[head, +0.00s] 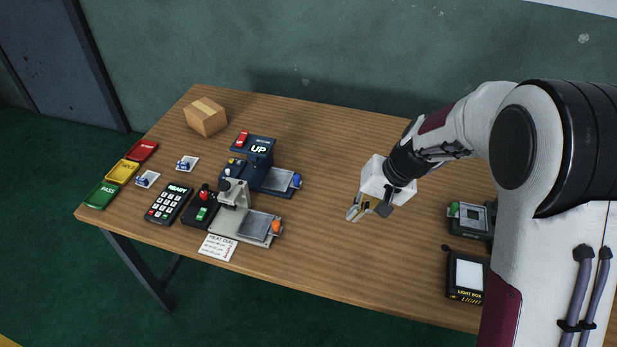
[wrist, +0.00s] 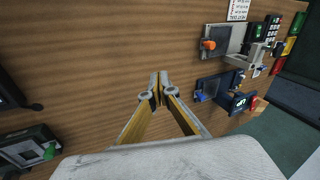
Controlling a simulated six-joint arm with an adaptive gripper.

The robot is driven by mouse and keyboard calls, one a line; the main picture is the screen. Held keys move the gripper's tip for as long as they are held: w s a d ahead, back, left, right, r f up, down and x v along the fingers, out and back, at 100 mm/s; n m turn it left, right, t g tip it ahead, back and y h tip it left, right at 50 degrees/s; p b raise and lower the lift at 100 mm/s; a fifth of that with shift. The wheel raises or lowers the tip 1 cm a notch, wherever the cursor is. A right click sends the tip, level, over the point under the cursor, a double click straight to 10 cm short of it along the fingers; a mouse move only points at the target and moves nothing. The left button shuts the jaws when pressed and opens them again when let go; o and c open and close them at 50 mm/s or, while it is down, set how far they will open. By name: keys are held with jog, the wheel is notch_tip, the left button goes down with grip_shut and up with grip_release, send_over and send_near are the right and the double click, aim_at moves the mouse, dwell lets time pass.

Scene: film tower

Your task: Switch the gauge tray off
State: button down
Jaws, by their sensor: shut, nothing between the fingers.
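No thing in view is readably labelled as the gauge tray, and I cannot tell which one it is. A grey device (head: 250,225) with a flat plate and an orange knob stands at the front left of the table. Behind it is a navy device (head: 268,178) with a plate, a blue knob and an "UP" display. A dark green-grey device (head: 470,218) with a green knob is at the right, partly behind my arm; it also shows in the wrist view (wrist: 25,148). My gripper (head: 361,212) is shut and empty above the bare middle of the table, apart from all devices.
A black light box (head: 467,276) lies at the right front. A keypad reading "READY" (head: 169,204), a paper card (head: 217,247), a cardboard box (head: 206,117) and red, yellow and green trays (head: 102,194) are at the left. The wooden table's middle (head: 330,250) is clear.

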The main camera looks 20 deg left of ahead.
jog(key=w+a+t+y, duration=0.1)
jog(key=w+a, duration=0.2)
jog(key=w, duration=0.4)
jog(key=w+a+f+n+t, duration=0.1)
jog(key=w+a+t, duration=0.1)
jog(key=w+a, duration=0.2)
jog(key=w, duration=0.2)
jog(key=shift+w+f+y, duration=0.25)
jog(key=shift+w+y, duration=0.1)
jog(key=shift+y, duration=0.05)
jog(key=shift+f, duration=0.15)
send_near(301, 182)
jog(key=f, duration=0.1)
jog(key=w+d+f, duration=0.1)
jog(key=w+f, duration=0.1)
jog(key=shift+d+f, duration=0.2)
jog(key=shift+d, duration=0.15)
jog(key=shift+s+a+f, duration=0.1)
jog(key=shift+a+f, duration=0.05)
jog(key=shift+a, duration=0.85)
jog(key=shift+s+a, duration=0.15)
jog(key=shift+a, duration=0.95)
